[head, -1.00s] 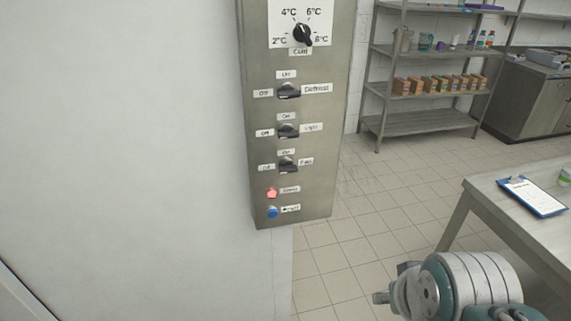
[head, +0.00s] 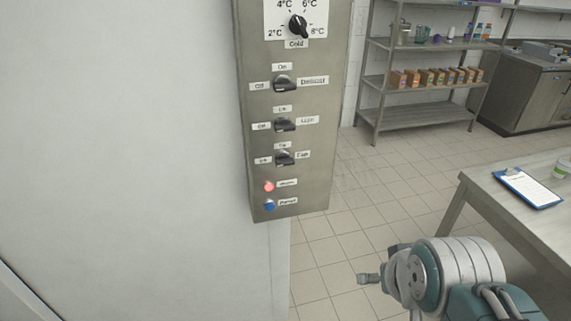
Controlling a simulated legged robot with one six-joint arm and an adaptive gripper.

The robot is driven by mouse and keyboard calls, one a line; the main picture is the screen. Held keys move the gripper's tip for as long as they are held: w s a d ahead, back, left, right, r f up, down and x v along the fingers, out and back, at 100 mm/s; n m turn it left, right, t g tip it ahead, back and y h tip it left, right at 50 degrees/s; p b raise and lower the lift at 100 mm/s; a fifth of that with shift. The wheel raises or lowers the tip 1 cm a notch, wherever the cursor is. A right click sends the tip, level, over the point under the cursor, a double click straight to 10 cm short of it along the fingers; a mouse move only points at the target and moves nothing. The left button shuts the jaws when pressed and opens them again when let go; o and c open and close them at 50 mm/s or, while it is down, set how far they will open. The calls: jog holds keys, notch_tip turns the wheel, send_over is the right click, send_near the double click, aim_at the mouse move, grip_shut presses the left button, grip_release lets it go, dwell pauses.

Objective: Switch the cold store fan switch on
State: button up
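The cold store control panel (head: 312,190) is a tall steel box on the white wall, left of centre in the head view. Its fan switch (head: 285,158) is the lowest of three black rotary switches, with "On" above and "Off" to the left. Its handle appears to lie sideways, but its exact setting is too small to tell. Part of my arm shows at the lower right, with a small grey tip (head: 369,279) pointing left. It is well apart from the panel. I cannot make out gripper fingers or their opening.
Above the fan switch are the light switch (head: 285,124), defrost switch (head: 285,83) and temperature dial (head: 298,26). Below are a red light (head: 268,186) and blue button (head: 269,206). A table (head: 483,190) with a clipboard (head: 528,188) stands right. Tiled floor between is clear.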

jog(key=w+a+n+t+y, duration=0.1)
jog(key=w+a+t, duration=0.15)
jog(key=w, duration=0.45)
jog(key=w+a+t, duration=0.2)
jog(key=w+a, duration=0.1)
jog(key=w, duration=0.4)
jog(key=n+t+y, duration=0.2)
jog(key=t+y, duration=0.2)
jog(key=t, duration=0.3)
send_near(286, 164)
jog(key=x, duration=1.1)
jog(key=c, duration=1.1)
